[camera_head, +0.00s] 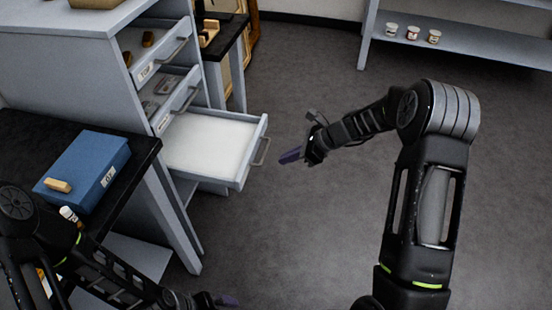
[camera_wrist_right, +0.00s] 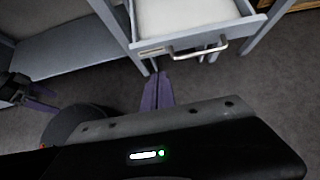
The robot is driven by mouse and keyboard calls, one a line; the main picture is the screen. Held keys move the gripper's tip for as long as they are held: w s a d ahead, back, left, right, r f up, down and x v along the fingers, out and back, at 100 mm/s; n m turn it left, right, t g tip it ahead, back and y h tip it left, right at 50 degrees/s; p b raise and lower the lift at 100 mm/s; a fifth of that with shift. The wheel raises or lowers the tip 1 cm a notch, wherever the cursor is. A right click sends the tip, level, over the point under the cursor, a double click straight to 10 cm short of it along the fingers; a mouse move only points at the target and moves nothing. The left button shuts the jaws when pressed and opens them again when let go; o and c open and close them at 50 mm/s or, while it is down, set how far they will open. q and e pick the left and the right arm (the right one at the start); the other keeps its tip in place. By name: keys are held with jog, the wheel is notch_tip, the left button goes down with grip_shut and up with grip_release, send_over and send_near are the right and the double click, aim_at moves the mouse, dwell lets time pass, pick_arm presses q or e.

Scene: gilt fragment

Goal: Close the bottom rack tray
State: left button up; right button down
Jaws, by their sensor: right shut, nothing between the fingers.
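The bottom rack tray (camera_head: 210,146) is pulled well out of the grey rack (camera_head: 75,58). It has an empty-looking white inside and a metal handle (camera_head: 262,151) on its front. My right gripper (camera_head: 290,156) is shut and empty, a little to the right of the handle and apart from it. In the right wrist view its purple fingers (camera_wrist_right: 157,92) are together, below the tray front (camera_wrist_right: 160,48) and its handle (camera_wrist_right: 200,48). My left gripper (camera_head: 228,300) shows only partly at the bottom edge; its jaws are unclear.
Two upper trays (camera_head: 160,60) (camera_head: 178,98) show items inside and seem partly out. A blue box (camera_head: 88,170) stands on a black tabletop (camera_head: 30,135) at the left. A shelf with small jars (camera_head: 413,33) is at the back right. The floor (camera_head: 300,220) right of the tray is clear.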

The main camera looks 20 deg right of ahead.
aim_at(246, 168)
jog(key=x, duration=0.3)
jog(key=r+x, duration=0.1)
jog(key=x, duration=0.3)
jog(key=a+p+x, duration=0.1)
jog(key=x, duration=0.2)
jog(key=shift+w+a+f, duration=0.1)
jog(key=shift+w+a, duration=0.25)
jog(key=shift+w, duration=0.1)
jog(key=shift+w+a, duration=0.4)
jog(key=shift+a, duration=0.15)
jog(key=shift+w+a, duration=0.1)
